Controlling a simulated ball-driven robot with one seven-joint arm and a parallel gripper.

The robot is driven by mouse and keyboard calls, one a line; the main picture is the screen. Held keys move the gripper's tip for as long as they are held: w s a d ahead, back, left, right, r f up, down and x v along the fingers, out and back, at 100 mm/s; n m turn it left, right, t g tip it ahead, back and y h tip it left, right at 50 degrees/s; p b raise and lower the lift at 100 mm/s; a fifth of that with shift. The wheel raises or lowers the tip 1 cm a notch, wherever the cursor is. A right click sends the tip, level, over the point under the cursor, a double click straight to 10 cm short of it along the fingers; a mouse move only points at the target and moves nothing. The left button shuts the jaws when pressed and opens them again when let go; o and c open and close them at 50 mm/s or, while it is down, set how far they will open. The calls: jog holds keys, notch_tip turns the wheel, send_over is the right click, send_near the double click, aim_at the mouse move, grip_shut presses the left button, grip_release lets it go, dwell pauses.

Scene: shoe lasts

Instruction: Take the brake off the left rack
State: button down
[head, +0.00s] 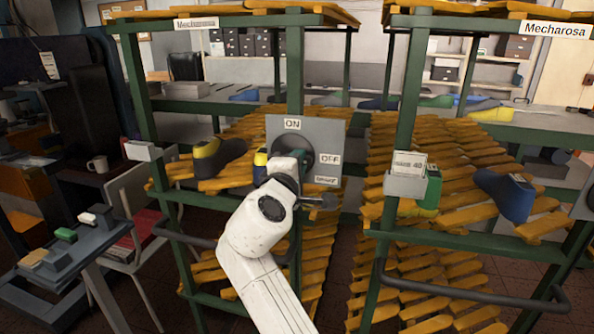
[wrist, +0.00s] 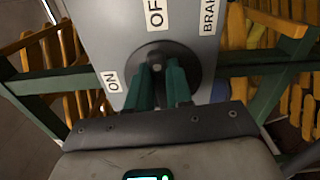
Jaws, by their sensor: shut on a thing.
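The left rack (head: 295,85) is a green frame with yellow slats. A grey brake panel (head: 334,135) is fixed to it, with ON at its top and OFF at its right. The panel also fills the upper middle of the wrist view (wrist: 120,30). A dark round brake knob (head: 310,142) sits on the panel, partly hidden behind my gripper (head: 299,157). In the wrist view my green fingers (wrist: 158,75) are closed on the knob's grip at the middle of the dark disc (wrist: 190,60). Which label the knob points to cannot be told.
A second green rack (head: 403,100) stands to the right, with a small label box (head: 405,185) and a blue shoe last (head: 510,195). A yellow and dark last (head: 218,155) lies left of the panel. A small table (head: 65,250) and chair stand at left.

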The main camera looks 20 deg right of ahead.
jog(key=shift+f+m+b, duration=0.25)
jog(key=shift+m+b, duration=0.15)
jog(key=shift+m, duration=0.2)
jog(key=c, duration=1)
grip_release()
jog(key=shift+r, duration=0.1)
jog(key=v, duration=1)
jog(key=shift+s+a, duration=0.2)
jog(key=shift+s, duration=0.15)
